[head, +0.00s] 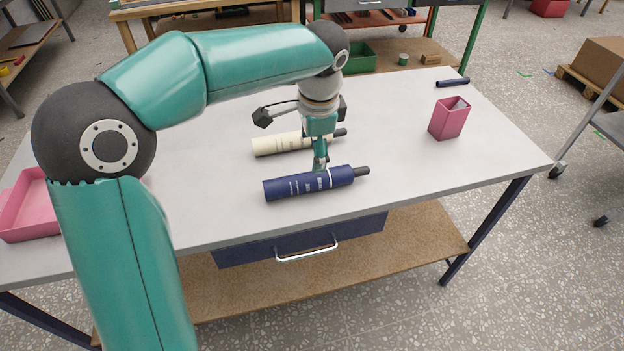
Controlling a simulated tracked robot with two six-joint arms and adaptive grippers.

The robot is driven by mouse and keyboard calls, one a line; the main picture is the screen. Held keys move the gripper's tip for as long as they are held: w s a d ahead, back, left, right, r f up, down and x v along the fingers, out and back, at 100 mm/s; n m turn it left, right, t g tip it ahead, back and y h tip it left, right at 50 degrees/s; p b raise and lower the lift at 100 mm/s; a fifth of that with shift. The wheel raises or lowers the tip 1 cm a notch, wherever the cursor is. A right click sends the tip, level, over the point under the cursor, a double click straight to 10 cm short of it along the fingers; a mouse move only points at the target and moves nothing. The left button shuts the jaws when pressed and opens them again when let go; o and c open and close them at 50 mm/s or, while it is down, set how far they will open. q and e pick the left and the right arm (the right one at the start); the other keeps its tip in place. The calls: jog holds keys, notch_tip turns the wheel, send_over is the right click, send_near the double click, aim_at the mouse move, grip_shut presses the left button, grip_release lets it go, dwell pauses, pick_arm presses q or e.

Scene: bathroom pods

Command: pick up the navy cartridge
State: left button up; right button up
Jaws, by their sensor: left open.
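The navy cartridge (295,186) lies on its side near the front edge of the grey table, its dark nozzle end pointing right. My left gripper (320,166) points down at the middle of the navy cartridge and is open. Its fingertips are partly hidden behind the cartridge's upper edge, so I cannot tell whether they touch it. My right gripper is not in view.
A cream cartridge (275,145) lies just behind, partly covered by my left gripper. A pink holder (449,119) and a small dark cylinder (453,82) are on the right. A pink tray (27,212) is at the left. The table's right front is clear.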

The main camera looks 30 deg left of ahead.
aim_at(312, 176)
pick_arm(q)
jog(key=f, duration=0.4)
jog(key=w+a+f, duration=0.1)
jog(key=f, duration=0.3)
jog(key=w+a+f, duration=0.1)
jog(key=f, duration=0.3)
jog(key=shift+f, duration=0.1)
grip_shut()
